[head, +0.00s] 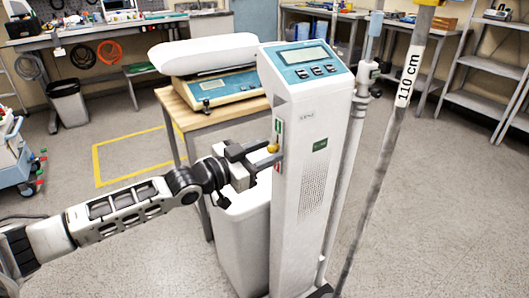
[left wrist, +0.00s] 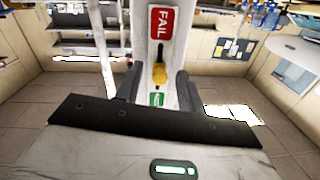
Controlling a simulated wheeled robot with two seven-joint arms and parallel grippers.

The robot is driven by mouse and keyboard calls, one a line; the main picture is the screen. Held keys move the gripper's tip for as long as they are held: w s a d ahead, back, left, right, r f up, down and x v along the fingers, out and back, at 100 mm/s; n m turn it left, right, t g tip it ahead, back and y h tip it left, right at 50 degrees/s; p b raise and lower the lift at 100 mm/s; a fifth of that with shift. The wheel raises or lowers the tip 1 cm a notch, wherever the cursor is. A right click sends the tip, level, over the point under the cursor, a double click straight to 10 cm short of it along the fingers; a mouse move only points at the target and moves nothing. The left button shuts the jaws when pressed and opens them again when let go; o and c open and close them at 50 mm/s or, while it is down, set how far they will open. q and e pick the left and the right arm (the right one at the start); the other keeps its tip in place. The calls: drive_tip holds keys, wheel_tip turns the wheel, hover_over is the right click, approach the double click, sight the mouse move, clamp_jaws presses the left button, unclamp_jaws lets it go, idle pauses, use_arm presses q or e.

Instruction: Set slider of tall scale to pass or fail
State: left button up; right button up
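The tall scale (head: 310,170) is a white column with a blue-framed display on top. On its left side is a slider panel with a yellow slider knob (head: 272,148) between a green label above and a red label below. In the left wrist view the picture is turned: the red FAIL label (left wrist: 161,22) is at the top, the knob (left wrist: 158,76) in the middle and the green label (left wrist: 157,99) below. My left gripper (head: 268,155) is at the panel, open, its fingers either side of the knob with visible gaps. My right gripper is out of view.
A wooden table (head: 190,118) with a blue-and-white baby scale (head: 215,88) stands behind left. A pole marked 110 cm (head: 400,100) stands at the right of the column. A white box-like body (head: 243,245) is below my gripper. Shelves line the back right.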

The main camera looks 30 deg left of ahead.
sight(277, 133)
use_arm(q)
clamp_jaws()
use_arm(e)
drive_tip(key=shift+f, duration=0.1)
use_arm(q)
wheel_tip(277, 133, up, 4)
drive_tip(key=p, duration=0.3)
drive_tip(key=shift+f, duration=0.25)
drive_tip(key=shift+r+p, duration=0.35)
drive_tip(key=shift+p, duration=0.15)
unclamp_jaws()
drive_tip(key=shift+f, duration=0.1)
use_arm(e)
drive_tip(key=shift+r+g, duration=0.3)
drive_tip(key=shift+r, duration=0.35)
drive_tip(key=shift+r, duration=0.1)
